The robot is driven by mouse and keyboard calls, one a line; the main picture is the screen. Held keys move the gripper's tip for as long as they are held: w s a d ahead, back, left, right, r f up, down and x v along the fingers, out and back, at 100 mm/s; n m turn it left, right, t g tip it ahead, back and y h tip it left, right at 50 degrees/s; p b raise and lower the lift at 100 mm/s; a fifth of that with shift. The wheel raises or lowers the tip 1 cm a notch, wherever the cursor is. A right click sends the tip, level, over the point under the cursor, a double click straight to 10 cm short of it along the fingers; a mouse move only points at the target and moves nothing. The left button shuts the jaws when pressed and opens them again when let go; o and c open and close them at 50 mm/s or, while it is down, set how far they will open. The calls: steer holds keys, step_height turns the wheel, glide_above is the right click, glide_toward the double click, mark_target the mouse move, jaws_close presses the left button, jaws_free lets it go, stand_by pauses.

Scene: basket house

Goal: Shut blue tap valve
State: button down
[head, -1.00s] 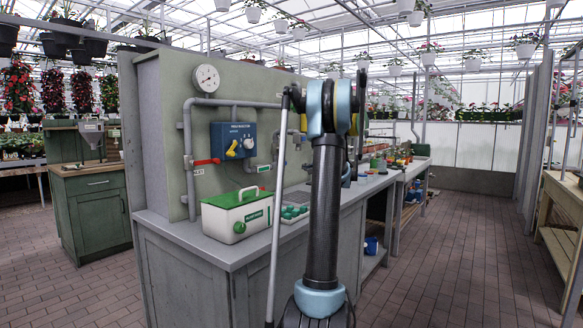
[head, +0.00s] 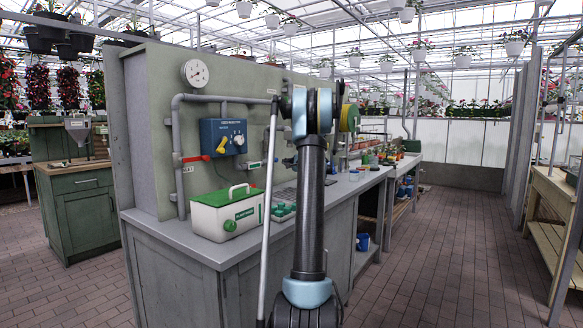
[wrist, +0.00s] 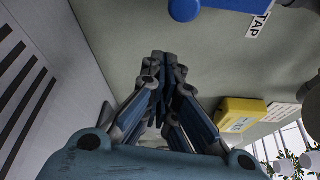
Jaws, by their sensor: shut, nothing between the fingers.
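The blue tap handle (wrist: 215,5) shows at the top edge of the wrist view, beside a white label reading TAP (wrist: 259,24). It is cut off by the picture edge, so its full position cannot be told. In the head view a small blue part (head: 289,161) shows just left of my arm, which hides most of that stretch of panel. My gripper (wrist: 166,62) is shut and empty in front of the grey-green panel (wrist: 205,60). In the wrist view the handle lies above and right of the fingertips, apart from them. The head view does not show the fingers clearly.
The panel bears a gauge (head: 196,73), grey pipes, a red valve handle (head: 196,159) and a blue box with a yellow knob (head: 223,137). A green-lidded white box (head: 227,212) stands on the grey bench (head: 205,250). The brick aisle (head: 430,260) at right is clear.

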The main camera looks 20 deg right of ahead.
steer(key=shift+s+a+r, duration=0.2)
steer(key=shift+s+a, duration=0.3)
steer(key=shift+a, duration=0.1)
steer(key=shift+s+a+r, duration=0.2)
steer(key=shift+s+a, duration=0.25)
steer(key=shift+a, duration=0.15)
steer(key=shift+a, duration=0.3)
